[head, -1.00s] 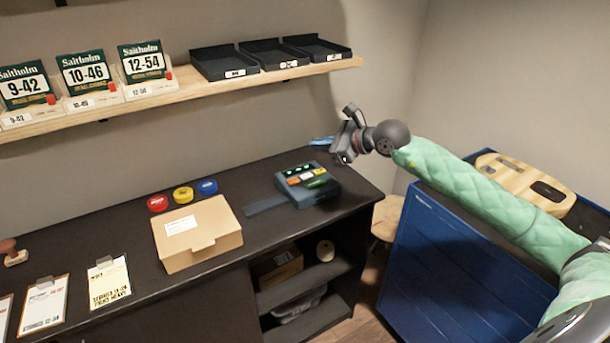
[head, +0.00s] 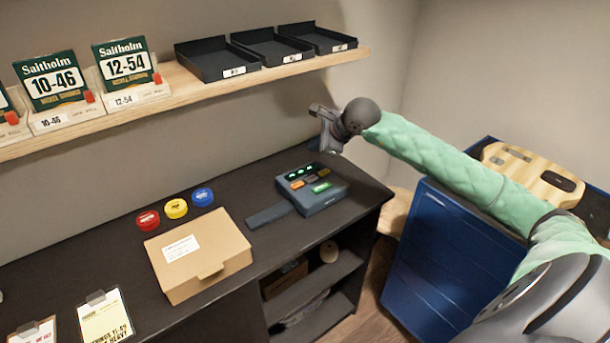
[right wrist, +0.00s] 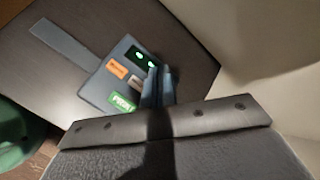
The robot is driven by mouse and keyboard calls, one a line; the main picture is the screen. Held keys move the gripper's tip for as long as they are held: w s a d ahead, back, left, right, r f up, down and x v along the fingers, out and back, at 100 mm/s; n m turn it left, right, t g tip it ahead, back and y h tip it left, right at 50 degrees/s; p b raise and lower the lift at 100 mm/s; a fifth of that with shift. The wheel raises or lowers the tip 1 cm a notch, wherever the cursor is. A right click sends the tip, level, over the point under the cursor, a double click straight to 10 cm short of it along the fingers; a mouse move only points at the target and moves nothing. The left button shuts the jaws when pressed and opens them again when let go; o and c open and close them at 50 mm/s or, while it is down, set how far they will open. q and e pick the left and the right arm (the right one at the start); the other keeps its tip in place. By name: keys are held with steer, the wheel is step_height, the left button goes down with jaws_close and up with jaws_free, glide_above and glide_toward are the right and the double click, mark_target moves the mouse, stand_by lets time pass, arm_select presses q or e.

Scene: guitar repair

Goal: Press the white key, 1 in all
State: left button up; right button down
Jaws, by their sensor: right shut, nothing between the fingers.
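A dark blue-grey keypad device (head: 328,199) sits on the black bench top, with a lit green display and several coloured keys. An orange key (right wrist: 117,68) and a green key (right wrist: 124,101) show clearly in the right wrist view. My right gripper (head: 326,148) is shut and empty, above and behind the device in the head view. In the right wrist view its fingertips (right wrist: 160,70) overlap the device's edge beside the display. My left gripper is out of view.
A flat dark strip (head: 270,216) lies left of the device. A cardboard box (head: 200,262) and red, yellow and blue round tins (head: 176,208) stand further left. A shelf with black trays (head: 270,45) hangs above. A blue cabinet (head: 430,245) stands right.

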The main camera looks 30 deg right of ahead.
steer(key=b, duration=0.1)
glide_above(311, 179)
steer(key=f, duration=0.6)
steer(key=shift+s+d, duration=0.35)
steer(key=shift+d, duration=0.05)
steer(key=shift+f, duration=0.25)
steer(key=shift+f+b, duration=0.85)
steer(key=shift+b, duration=0.25)
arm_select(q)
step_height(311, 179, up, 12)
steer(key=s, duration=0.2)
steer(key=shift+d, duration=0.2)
arm_select(e)
steer(key=shift+f, duration=0.3)
arm_select(q)
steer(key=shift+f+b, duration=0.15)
steer(key=shift+b, duration=0.2)
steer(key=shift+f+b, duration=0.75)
arm_select(e)
steer(key=shift+f, duration=0.4)
